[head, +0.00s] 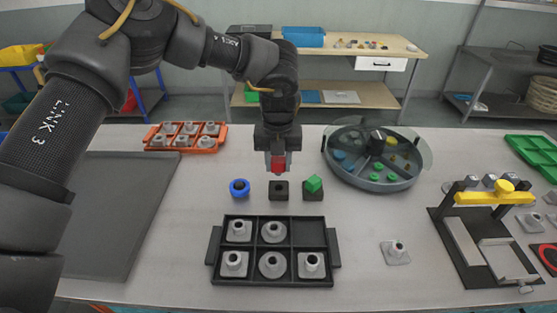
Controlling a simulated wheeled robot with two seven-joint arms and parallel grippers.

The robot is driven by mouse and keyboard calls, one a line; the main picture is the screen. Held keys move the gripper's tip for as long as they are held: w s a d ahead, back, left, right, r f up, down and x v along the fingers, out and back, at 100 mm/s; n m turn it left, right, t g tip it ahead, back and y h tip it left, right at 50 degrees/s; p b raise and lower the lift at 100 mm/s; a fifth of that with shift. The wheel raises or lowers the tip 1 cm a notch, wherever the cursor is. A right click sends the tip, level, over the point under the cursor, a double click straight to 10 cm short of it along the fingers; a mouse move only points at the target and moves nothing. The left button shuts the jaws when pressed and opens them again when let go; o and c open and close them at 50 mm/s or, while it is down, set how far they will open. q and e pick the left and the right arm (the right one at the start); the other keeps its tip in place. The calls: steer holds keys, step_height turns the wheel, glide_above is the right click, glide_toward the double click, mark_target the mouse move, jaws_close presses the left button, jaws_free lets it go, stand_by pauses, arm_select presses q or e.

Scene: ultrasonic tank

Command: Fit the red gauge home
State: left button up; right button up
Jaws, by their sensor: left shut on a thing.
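The red gauge (278,164) is a small red block at the tips of my left gripper (278,152). My left gripper is shut on it and points straight down. A dark square block (279,191) with a hole in its top stands on the table just below the red gauge in the picture. The red gauge looks apart from this block, with a small gap of table between them. The top of the red gauge is hidden between the fingers. My right gripper is not in view.
A black tray (321,224) of grey parts lies in front. A round grey tank (427,160) and yellow-barred fixture (480,198) stand right.

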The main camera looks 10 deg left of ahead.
mark_target(278, 174)
arm_select(q)
steer(key=f, duration=0.1)
steer(key=w+f+b, duration=0.1)
steer(key=f, duration=0.1)
steer(key=shift+w, duration=0.25)
steer(key=shift+s+f+b, duration=0.3)
steer(key=shift+f+b, duration=0.45)
steer(key=shift+b, duration=0.2)
steer(key=shift+s+f+b, duration=0.15)
steer(key=shift+f+b, duration=0.45)
steer(key=shift+f, duration=0.2)
steer(key=shift+w, duration=0.2)
steer(key=shift+s, duration=0.1)
steer(key=shift+r, duration=0.1)
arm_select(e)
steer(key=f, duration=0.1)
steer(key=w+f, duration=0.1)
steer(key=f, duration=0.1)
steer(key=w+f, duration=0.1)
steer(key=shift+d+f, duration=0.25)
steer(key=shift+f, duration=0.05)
